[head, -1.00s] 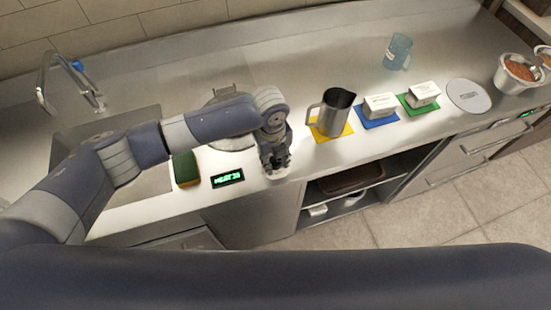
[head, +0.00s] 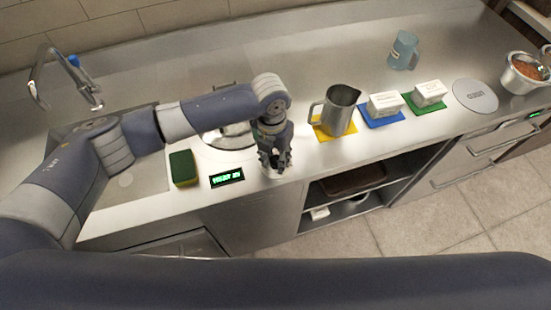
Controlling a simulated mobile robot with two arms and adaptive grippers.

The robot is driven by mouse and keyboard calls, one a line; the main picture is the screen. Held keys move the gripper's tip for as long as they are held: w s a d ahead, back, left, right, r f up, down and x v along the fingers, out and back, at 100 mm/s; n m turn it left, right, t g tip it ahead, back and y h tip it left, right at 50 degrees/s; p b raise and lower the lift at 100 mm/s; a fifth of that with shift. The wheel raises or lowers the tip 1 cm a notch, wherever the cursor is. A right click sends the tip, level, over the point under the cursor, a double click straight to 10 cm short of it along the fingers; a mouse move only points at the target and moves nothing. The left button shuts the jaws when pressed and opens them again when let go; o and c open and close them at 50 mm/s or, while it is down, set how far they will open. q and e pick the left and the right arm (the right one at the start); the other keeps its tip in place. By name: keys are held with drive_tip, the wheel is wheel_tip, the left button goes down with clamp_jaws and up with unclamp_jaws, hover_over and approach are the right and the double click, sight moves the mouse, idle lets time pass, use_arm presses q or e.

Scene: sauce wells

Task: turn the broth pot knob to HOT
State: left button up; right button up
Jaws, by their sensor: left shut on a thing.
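My left gripper (head: 275,167) points down at the front edge of the counter, just right of a small black display (head: 227,177) with green text too small to read surely. It is shut on the knob (head: 274,174), a pale round part mostly hidden under the fingers. The knob's pointer and markings cannot be made out. Behind it, a round lidded pot (head: 228,136) is set in the counter, partly covered by my left forearm. My right gripper is not in view.
A green and yellow sponge (head: 183,168) lies left of the display, near the sink (head: 139,192). A steel pitcher (head: 340,110) stands on a yellow mat to the right. White tubs (head: 384,104) (head: 430,92) sit on blue and green mats beyond.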

sight(273, 159)
use_arm(q)
drive_tip(key=shift+w+m+b, duration=0.1)
drive_tip(key=shift+m+b, duration=0.25)
drive_tip(key=shift+m, duration=0.75)
drive_tip(key=o, duration=1.1)
drive_tip(key=shift+r, duration=0.1)
drive_tip(key=r, duration=1.2)
drive_tip(key=shift+w+a, duration=0.2)
drive_tip(key=shift+a, duration=0.05)
drive_tip(key=shift+f, duration=0.1)
